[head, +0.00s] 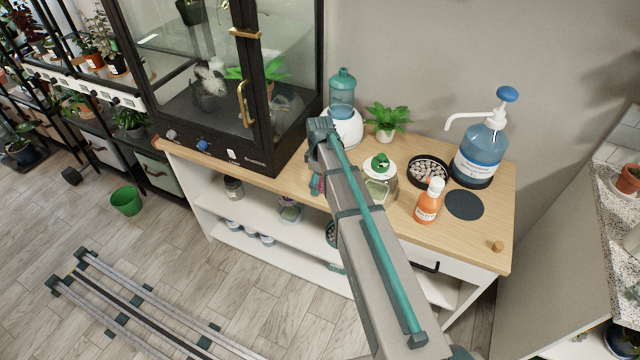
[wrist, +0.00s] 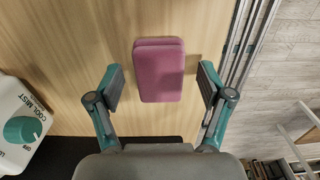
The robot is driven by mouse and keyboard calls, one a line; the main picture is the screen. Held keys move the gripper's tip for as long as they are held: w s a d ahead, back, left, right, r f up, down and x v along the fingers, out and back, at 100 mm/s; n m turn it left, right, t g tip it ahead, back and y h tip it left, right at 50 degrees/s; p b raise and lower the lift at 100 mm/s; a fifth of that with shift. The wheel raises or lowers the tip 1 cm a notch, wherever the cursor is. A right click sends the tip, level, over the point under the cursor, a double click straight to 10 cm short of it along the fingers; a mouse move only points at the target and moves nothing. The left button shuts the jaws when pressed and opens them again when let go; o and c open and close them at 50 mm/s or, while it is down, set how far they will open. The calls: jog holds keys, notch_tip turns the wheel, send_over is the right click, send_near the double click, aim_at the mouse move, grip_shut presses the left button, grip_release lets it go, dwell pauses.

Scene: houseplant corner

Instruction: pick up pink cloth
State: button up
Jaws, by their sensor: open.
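The pink cloth (wrist: 160,70) is a folded, rounded rectangular pad lying flat on the wooden top in the wrist view. My gripper (wrist: 160,84) is open above it, with one teal-and-grey finger on each side. Bare wood shows between each finger and the cloth, so neither appears to touch it. In the head view, my arm reaches over the wooden cabinet top (head: 471,232) and hides most of the cloth and the gripper.
A white humidifier (head: 346,130) with a teal tank stands close behind my wrist; its dial shows at left in the wrist view. A glass cabinet (head: 215,75) stands left. A lidded jar (head: 380,180), orange bottle (head: 429,202), pebble tray (head: 428,171) and blue pump bottle (head: 480,150) stand right.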

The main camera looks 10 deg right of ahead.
jog(key=shift+c, duration=0.3)
jog(key=c, duration=1.1)
jog(key=shift+o, duration=0.2)
jog(key=shift+r, duration=0.2)
